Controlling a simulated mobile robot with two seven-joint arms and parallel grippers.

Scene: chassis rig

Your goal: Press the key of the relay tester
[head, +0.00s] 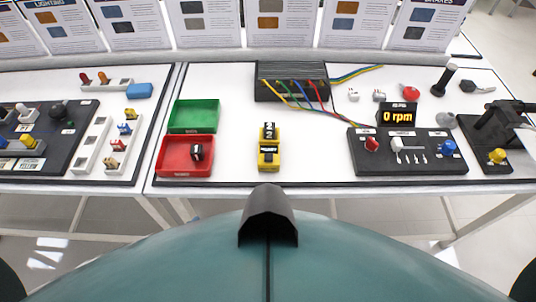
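A small yellow device (268,157) with a dark label stands near the front edge of the white table, just right of the red tray. It looks like the relay tester. A black piece with light markings (269,132) sits at its far end. The device is too small here to tell which part is its key or whether that key is pressed. Neither of my grippers shows in the head view, and nothing touches the device.
A red tray (165,169) holding a small black block (197,152) and an empty green tray (194,116) lie to the left. A black wired box (290,88) stands behind. A control panel (408,164) with an "0 rpm" display (398,116) is at right. The table around the device is clear.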

